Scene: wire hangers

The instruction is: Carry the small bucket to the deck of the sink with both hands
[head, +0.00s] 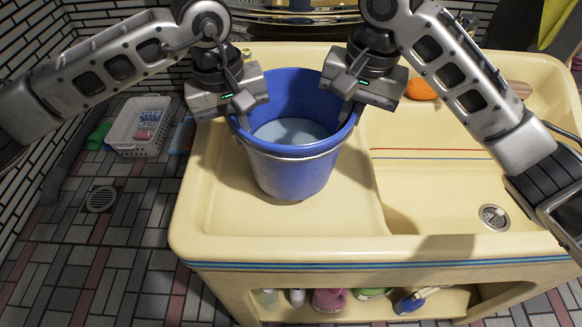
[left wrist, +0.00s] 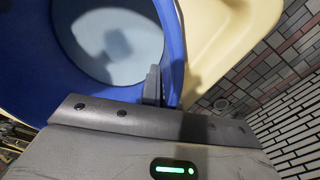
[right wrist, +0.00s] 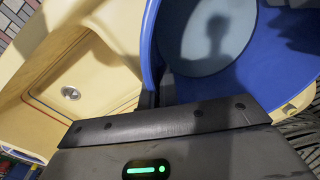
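The small blue bucket (head: 291,172) is upright over the left deck (head: 225,210) of the cream sink. Its pale inner bottom shows, and no contents are visible. I cannot tell for sure whether its base touches the deck. My left gripper (head: 243,120) is shut on the bucket's left rim, with a finger inside the wall in the left wrist view (left wrist: 153,86). My right gripper (head: 347,110) is shut on the right rim; it also shows in the right wrist view (right wrist: 148,92). The outer fingers are mostly hidden.
The sink basin (head: 440,190) with its drain (head: 494,217) lies to the right, with an orange object (head: 420,89) at its back. Bottles (head: 329,299) stand on the shelf below. A white basket (head: 139,125) sits on the tiled floor at left. The deck's front left is clear.

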